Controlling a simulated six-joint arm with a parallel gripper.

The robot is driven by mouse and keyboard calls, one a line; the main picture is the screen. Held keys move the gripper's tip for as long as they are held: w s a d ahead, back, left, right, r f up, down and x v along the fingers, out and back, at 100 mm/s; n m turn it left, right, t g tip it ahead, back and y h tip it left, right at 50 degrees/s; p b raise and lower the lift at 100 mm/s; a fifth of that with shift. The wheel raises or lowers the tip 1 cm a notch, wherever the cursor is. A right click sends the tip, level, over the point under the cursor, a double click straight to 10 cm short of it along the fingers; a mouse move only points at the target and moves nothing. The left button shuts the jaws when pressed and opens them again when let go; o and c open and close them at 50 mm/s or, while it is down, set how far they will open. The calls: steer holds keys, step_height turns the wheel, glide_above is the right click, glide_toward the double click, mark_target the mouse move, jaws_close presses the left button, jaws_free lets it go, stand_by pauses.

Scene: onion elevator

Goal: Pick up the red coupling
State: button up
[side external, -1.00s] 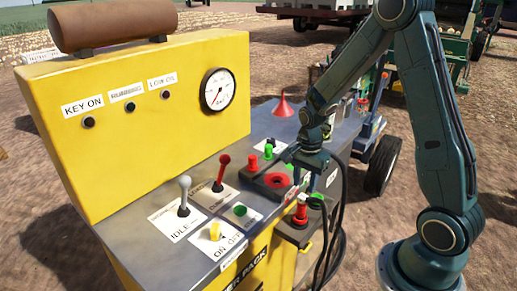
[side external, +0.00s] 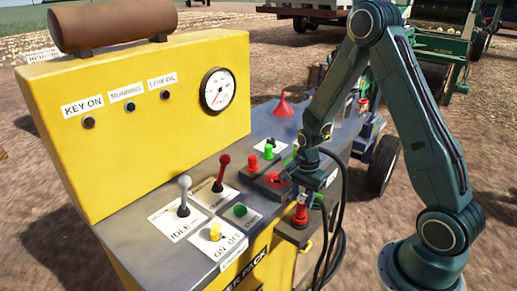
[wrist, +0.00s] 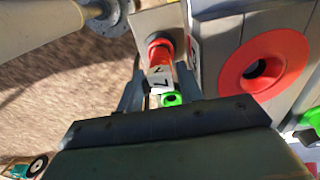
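The red coupling (side external: 300,212) stands at the right edge of the machine, with a dark label band and a green piece (side external: 317,201) beside it. In the wrist view the red coupling (wrist: 160,52) shows between and beyond the two dark fingers, with a white label and the green piece (wrist: 173,100) nearer. My gripper (side external: 286,179) is above and behind the coupling in the side view. In the wrist view my gripper (wrist: 162,72) is open, with a gap between its fingers. I see no grip on the coupling.
A red ring (wrist: 262,66) on a grey block lies right of the fingers in the wrist view. Red and green knobs (side external: 227,160) stand close by. Levers and a yellow switch (side external: 215,231) are on the panel. Black hoses (side external: 338,225) hang at the right edge.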

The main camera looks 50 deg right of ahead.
mark_target(302, 204)
steer(key=shift+f, duration=1.75)
jaws_close()
